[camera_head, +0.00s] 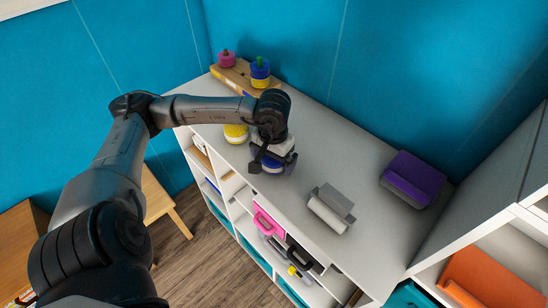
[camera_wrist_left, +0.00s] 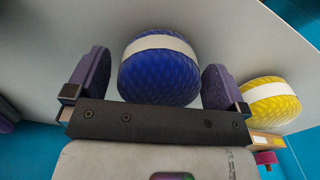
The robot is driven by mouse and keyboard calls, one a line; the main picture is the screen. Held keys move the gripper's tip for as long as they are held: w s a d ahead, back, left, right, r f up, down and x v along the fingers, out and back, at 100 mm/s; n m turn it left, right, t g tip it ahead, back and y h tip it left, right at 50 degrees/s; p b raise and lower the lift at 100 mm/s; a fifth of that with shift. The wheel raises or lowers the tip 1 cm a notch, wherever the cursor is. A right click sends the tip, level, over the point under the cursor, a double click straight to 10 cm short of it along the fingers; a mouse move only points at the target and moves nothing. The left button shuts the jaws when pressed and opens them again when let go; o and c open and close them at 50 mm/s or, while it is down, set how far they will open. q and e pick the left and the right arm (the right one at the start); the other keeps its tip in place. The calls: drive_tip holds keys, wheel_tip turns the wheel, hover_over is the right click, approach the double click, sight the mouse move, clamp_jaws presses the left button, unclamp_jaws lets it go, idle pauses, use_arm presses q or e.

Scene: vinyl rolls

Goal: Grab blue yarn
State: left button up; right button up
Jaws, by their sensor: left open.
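The blue yarn (camera_wrist_left: 158,78), a rounded blue roll with a white band, lies on the grey cabinet top. In the wrist view it sits between the two purple finger pads of my left gripper (camera_wrist_left: 155,80), which is open, with a gap on each side. In the head view my left gripper (camera_head: 273,157) points down over the blue yarn, which is mostly hidden beneath it. My right gripper is not in view.
Yellow yarn (camera_head: 236,133) lies close beside my left gripper. A wooden board (camera_head: 236,78) with a pink and a blue-yellow roll stands at the back left. A grey holder (camera_head: 331,208) and a purple block (camera_head: 412,179) stand to the right. Shelves hold several items below.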

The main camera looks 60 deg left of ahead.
use_arm(q)
drive_tip(key=shift+c, duration=0.2)
drive_tip(key=c, duration=0.9)
drive_tip(key=shift+o, duration=0.2)
